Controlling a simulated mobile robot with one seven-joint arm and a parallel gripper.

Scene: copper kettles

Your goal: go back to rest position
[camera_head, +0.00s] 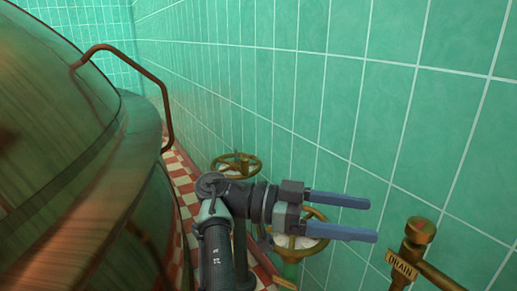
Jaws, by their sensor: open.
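My gripper (345,217) is in the lower middle of the head view. Its two blue-grey fingers point right, parted with a clear gap, and nothing is between them. My arm comes up from the bottom edge and bends right at the elbow-like joint. The gripper is in front of a brass valve wheel (317,214), which it partly covers. I cannot tell whether the fingers touch the wheel.
A large copper kettle (90,180) with a bent handle (158,82) fills the left. Another brass wheel (236,164) is behind my arm. A brass pipe with a DRAIN tag (402,265) stands at right. Green tiled wall (330,90) runs close behind; checkered floor (187,185) shows between.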

